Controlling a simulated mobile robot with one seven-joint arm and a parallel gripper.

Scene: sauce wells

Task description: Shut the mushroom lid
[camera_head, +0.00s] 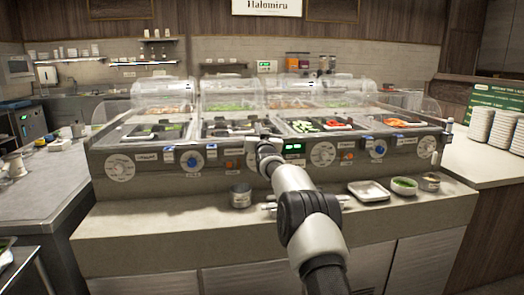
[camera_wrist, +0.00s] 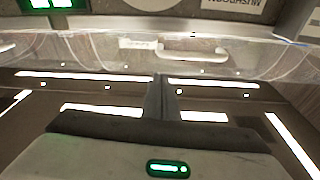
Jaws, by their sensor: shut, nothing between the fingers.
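In the wrist view, an upside-down label reading like "MUSHROOM" (camera_wrist: 235,3) is at the top right edge. Below it, a clear panel with a pale handle (camera_wrist: 190,48) spans the picture, which I take for a lid. My gripper (camera_wrist: 160,82) is shut and empty, its dark fingers pointing toward the panel; I cannot tell whether they touch it. In the head view, my gripper (camera_head: 263,138) is over the front edge of the sauce-well counter, near its middle. Several clear domed lids (camera_head: 230,93) stand raised along the back; which is the mushroom lid cannot be read there.
The wells hold food, such as red and green pieces (camera_head: 335,125). Dials (camera_head: 190,160) line the front panel. On the ledge are a metal tin (camera_head: 240,196), a white tray (camera_head: 368,191) and a green-filled bowl (camera_head: 404,186). Stacked plates (camera_head: 480,125) stand at right.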

